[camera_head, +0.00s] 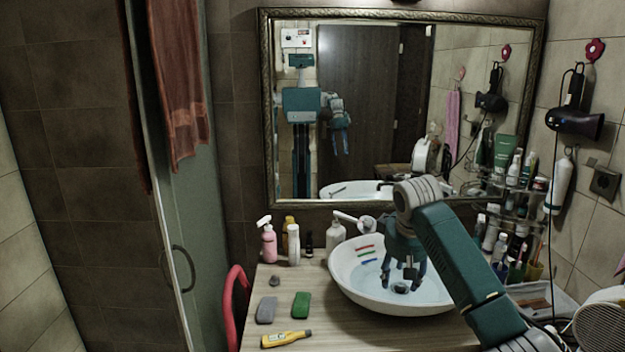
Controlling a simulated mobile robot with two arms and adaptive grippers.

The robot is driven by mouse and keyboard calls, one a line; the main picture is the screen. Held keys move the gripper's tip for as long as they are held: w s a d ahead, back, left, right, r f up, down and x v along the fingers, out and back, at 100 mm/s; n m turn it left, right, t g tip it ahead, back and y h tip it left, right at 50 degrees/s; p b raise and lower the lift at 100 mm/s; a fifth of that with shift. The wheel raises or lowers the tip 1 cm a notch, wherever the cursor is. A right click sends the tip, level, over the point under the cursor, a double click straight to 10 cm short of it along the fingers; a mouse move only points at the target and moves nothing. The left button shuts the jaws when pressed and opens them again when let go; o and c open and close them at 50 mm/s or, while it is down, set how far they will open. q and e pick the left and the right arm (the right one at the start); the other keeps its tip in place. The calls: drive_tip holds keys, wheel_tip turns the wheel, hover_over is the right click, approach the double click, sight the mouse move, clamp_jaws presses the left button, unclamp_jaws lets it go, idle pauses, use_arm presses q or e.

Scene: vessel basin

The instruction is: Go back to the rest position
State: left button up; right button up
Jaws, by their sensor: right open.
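My right gripper (402,274) hangs over the white vessel basin (343,262), its fingers pointing down and spread apart. Nothing shows between the fingers. My right arm comes in from the lower right and bends down at the wrist above the bowl. The basin holds pale blue water, with a drain (400,287) below the fingers and red, green and blue marks or small items at its left inner side. My left gripper is not seen directly; the mirror shows part of my body.
A wooden counter (330,325) carries a grey block (267,310), a green block (301,305), a yellow tube (286,339) and a pink spray bottle (268,243). Bottles crowd the shelves at right. A hair dryer (574,122) hangs on the right wall. A red chair (231,305) stands left.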

drive_tip(key=s+f+b, duration=0.1)
drive_tip(key=s+f, duration=0.1)
drive_tip(key=f, duration=1.1)
drive_tip(key=s+f+b, duration=0.1)
drive_tip(key=s+f, duration=0.1)
drive_tip(key=f, duration=1.1)
drive_tip(key=s+f+g+b, duration=0.1)
drive_tip(key=s+f, duration=0.3)
drive_tip(key=f, duration=0.4)
drive_tip(key=s+d+f+m, duration=0.1)
drive_tip(key=s+f, duration=0.3)
drive_tip(key=f, duration=0.3)
drive_tip(key=s+f+g+b, duration=0.1)
drive_tip(key=s+f, duration=0.3)
drive_tip(key=f, duration=0.4)
drive_tip(key=s+d+f+b, duration=0.1)
drive_tip(key=s+f+b, duration=0.1)
drive_tip(key=s+f, duration=1.65)
use_arm(q)
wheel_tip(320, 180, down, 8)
drive_tip(key=b, duration=0.2)
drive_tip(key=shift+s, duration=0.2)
use_arm(e)
drive_tip(key=s+f, duration=0.3)
drive_tip(key=s, duration=1.2)
drive_tip(key=s+f+g+y, duration=0.1)
drive_tip(key=s+f, duration=0.3)
drive_tip(key=s, duration=1.2)
drive_tip(key=shift+d, duration=0.15)
